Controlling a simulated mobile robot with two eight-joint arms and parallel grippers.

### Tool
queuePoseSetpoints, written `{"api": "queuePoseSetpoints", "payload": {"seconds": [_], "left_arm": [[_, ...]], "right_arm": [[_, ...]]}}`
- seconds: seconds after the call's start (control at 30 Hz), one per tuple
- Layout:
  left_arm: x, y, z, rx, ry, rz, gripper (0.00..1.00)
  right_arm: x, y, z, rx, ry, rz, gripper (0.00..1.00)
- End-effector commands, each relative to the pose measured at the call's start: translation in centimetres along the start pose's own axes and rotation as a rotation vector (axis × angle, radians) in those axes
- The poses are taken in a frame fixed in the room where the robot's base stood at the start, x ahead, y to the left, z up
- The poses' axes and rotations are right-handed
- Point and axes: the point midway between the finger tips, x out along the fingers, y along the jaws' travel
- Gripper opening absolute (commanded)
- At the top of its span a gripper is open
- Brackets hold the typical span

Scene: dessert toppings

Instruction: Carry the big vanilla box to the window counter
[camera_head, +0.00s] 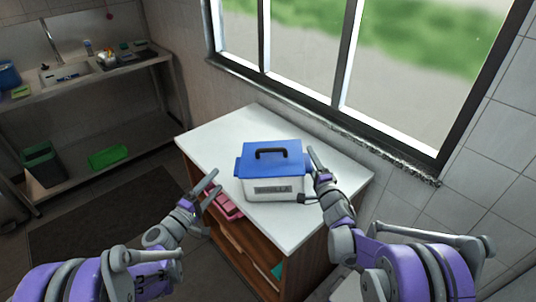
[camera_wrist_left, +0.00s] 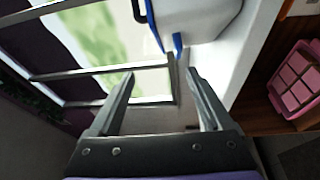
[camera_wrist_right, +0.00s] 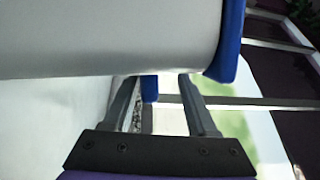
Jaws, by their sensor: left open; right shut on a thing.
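The big vanilla box (camera_head: 272,188) is white with a blue lid (camera_head: 272,155) and a dark handle on top. It sits upright on the white top of the window counter (camera_head: 212,138), below the window. My right gripper (camera_head: 309,175) is at the box's right side and shut on it, seemingly at a blue side tab (camera_wrist_right: 149,90); the exact contact is hard to see. My left gripper (camera_head: 214,181) is open and empty, left of the box and apart from it. The left wrist view shows the box (camera_wrist_left: 195,18) beyond its fingers (camera_wrist_left: 160,74).
Pink trays (camera_head: 224,204) sit on a shelf inside the counter's front. A sink bench (camera_head: 100,78) stands at the far left, with a green tray (camera_head: 108,157) and dark bin (camera_head: 42,165) below. The counter top is clear around the box.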

Motion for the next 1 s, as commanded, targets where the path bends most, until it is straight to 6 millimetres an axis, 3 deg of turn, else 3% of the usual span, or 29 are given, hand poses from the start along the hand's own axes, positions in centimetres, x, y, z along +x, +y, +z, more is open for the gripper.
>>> {"api": "queuePoseSetpoints", "payload": {"seconds": [0.27, 0.3, 0.43, 0.8, 1.0], "left_arm": [[-0.3, 0.0, 0.0, 0.000, -0.001, 0.000, 0.83], [-0.3, 0.0, 0.0, 0.000, -0.001, 0.000, 0.83], [-0.3, 0.0, 0.0, 0.001, -0.001, 0.000, 0.83], [-0.3, 0.0, 0.0, 0.001, 0.000, 0.000, 0.83], [-0.3, 0.0, 0.0, 0.001, 0.000, 0.000, 0.83]], "right_arm": [[0.0, -0.1, 0.0, 0.001, -0.001, -0.002, 0.47], [0.0, -0.1, 0.0, 0.001, -0.001, -0.002, 0.60], [0.0, -0.1, 0.1, 0.001, -0.002, -0.002, 0.83], [-0.2, -0.1, 0.1, 0.001, -0.003, -0.002, 0.83], [-2.7, -0.1, 0.0, 0.001, -0.001, -0.002, 0.83]]}}
